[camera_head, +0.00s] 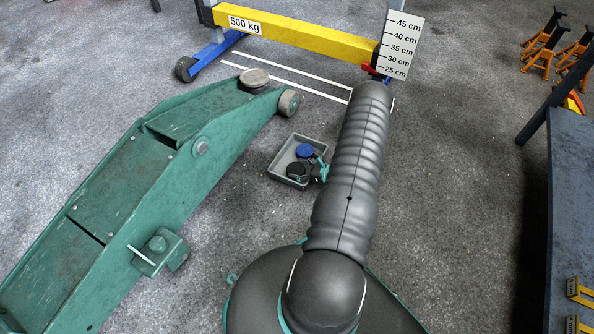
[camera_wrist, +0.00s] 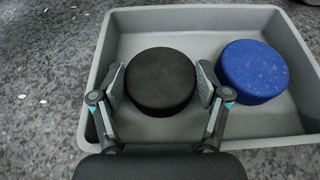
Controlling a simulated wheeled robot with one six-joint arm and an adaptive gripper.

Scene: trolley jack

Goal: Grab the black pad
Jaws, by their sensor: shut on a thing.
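The black pad (camera_wrist: 160,80) is a round, thick disc in the grey tray, seen in the wrist view. My gripper (camera_wrist: 161,86) has one finger on each side of the pad and is shut on it. In the head view the black pad (camera_head: 297,170) sits at the front of the tray, partly covered by my gripper (camera_head: 312,173). I cannot tell whether the pad is lifted off the tray floor.
The grey tray (camera_wrist: 215,20) also holds a blue pad (camera_wrist: 253,71), close to my right finger. A green trolley jack (camera_head: 120,190) with a round saddle (camera_head: 254,78) stands at the left. A yellow beam (camera_head: 300,36) spans the back. A dark bench (camera_head: 572,200) is at the right.

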